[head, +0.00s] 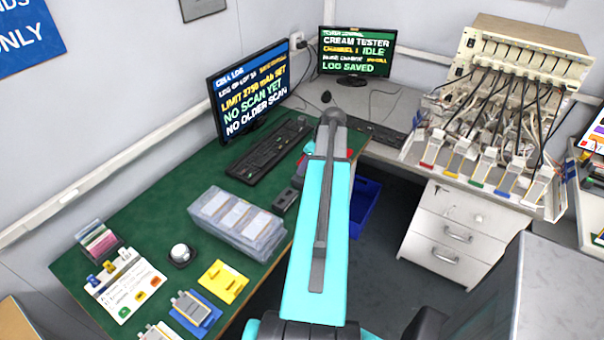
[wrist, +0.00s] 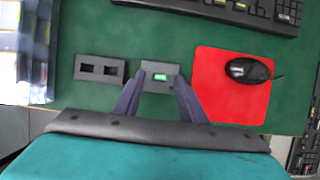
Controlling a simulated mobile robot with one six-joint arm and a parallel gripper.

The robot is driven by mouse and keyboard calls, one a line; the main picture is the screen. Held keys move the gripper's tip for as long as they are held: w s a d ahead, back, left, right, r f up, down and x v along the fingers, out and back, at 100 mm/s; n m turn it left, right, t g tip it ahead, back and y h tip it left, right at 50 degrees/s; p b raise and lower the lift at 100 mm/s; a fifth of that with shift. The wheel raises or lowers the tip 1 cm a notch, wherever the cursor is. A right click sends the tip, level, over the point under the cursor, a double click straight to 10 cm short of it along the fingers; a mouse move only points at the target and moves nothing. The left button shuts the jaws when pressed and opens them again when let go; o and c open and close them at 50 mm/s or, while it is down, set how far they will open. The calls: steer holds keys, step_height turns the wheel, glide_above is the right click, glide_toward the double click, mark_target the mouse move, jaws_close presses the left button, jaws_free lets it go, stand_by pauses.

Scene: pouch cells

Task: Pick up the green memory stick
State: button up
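The green memory stick (wrist: 160,77) shows in the wrist view as a small bright green block in the middle of a grey holder (wrist: 156,67) on the green bench mat. My gripper (wrist: 160,80) is open. Its two dark fingers come up from below, with one tip to the left of the stick and one to the right. Nothing is held between them. How high the tips are above the holder I cannot tell. In the head view my arm hides the stick and the gripper.
A keyboard (head: 270,150) is behind. A stack of clear trays (head: 237,222) stands at left. A blue bin (head: 364,205) is below the bench.

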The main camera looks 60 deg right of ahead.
steer(key=shift+x, duration=0.9)
jaws_close()
